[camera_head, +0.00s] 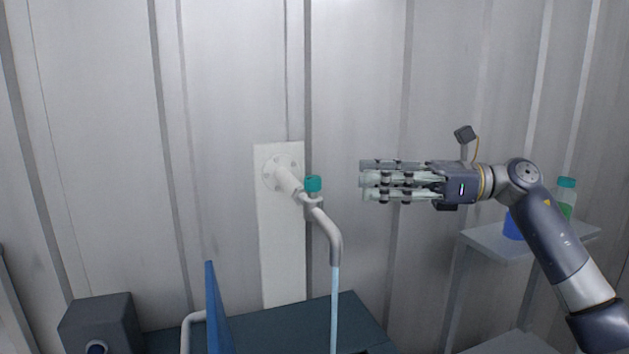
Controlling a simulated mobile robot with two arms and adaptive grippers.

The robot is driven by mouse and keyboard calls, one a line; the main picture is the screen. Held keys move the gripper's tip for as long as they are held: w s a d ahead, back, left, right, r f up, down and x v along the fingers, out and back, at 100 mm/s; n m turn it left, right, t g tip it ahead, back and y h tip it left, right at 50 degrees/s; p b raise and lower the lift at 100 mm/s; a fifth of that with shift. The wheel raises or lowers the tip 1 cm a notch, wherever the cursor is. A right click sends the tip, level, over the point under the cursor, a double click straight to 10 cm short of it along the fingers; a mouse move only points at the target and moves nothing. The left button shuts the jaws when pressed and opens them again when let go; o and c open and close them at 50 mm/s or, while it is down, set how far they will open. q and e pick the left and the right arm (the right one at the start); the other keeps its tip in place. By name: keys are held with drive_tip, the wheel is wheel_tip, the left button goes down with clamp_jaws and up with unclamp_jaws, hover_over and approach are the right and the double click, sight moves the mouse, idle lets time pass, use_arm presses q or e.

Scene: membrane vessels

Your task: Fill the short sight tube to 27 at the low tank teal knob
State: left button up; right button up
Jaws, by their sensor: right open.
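The teal knob (313,184) sits on top of a grey tap (325,225) that comes out of a white wall plate (282,250). A light blue vertical stream (334,305), which looks like water, runs down from the spout and out of the bottom of the picture. My right gripper (362,180) is open and empty. It is to the right of the knob, at about the same height in the picture, with a gap between them. I cannot make out the short sight tube, its marks or its level. My left gripper is not in view.
A blue upright panel (214,310) and a pale bent pipe (187,330) stand at lower left, near a dark box (100,325). A dark teal surface (360,318) lies below the tap. A grey shelf (485,238) at right holds a blue container (512,227) and a teal-capped bottle (567,190).

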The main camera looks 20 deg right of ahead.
sight(313, 177)
drive_tip(key=p+x, duration=0.1)
drive_tip(key=x, duration=0.2)
drive_tip(key=p+x, duration=0.2)
drive_tip(key=x, duration=0.1)
drive_tip(key=p+x, duration=0.1)
drive_tip(key=x, duration=0.2)
drive_tip(key=shift+s+a, duration=0.2)
drive_tip(key=shift+a, duration=0.2)
drive_tip(key=shift+w+a+f+p, duration=0.1)
drive_tip(key=shift+w+a+p, duration=0.05)
drive_tip(key=shift+a+p, duration=0.3)
clamp_jaws()
